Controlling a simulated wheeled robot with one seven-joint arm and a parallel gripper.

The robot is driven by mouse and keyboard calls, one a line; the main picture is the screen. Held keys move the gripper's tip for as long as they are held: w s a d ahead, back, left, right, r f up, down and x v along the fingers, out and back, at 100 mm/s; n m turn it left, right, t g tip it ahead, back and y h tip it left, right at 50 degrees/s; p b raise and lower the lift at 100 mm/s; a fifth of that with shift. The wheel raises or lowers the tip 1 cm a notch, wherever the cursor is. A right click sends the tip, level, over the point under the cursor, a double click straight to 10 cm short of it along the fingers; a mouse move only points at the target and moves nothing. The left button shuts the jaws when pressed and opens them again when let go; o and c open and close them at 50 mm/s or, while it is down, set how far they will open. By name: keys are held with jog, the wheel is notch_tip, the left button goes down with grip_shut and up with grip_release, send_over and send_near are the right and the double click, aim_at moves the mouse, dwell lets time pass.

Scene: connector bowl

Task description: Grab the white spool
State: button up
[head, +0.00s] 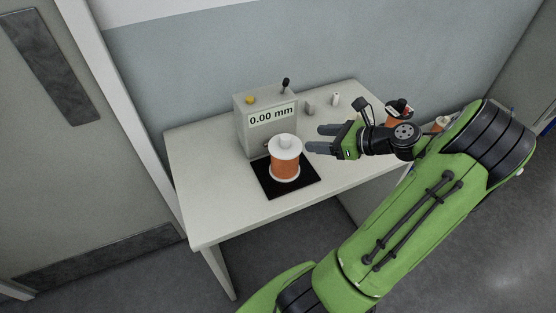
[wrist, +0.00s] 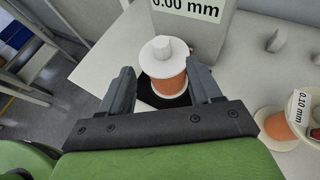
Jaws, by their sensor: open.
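The white spool (head: 285,158) has white ends, a white top knob and an orange-brown winding. It stands upright on a black mat (head: 308,183) in front of a grey gauge box reading 0.00 mm. My gripper (head: 318,139) is to the right of the spool in the head view, open and empty, with its fingers pointing left toward it. In the wrist view the spool (wrist: 163,67) appears between the two fingers (wrist: 161,84), beyond the fingertips. I see no contact between fingers and spool.
The gauge box (head: 266,121) stands behind the spool on the white table (head: 205,200). Small grey and white pieces (head: 335,100) lie to its right. Another orange spool (wrist: 278,128) with a 0.10 mm label is at the right in the wrist view. The table's front left is clear.

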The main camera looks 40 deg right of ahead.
aim_at(288, 137)
jog(key=b+x, duration=0.4)
jog(key=x, duration=0.8)
jog(key=shift+f, duration=0.2)
jog(key=shift+s+d+r, duration=0.1)
jog(key=shift+c, duration=0.5)
grip_shut()
jog(key=shift+r, duration=0.1)
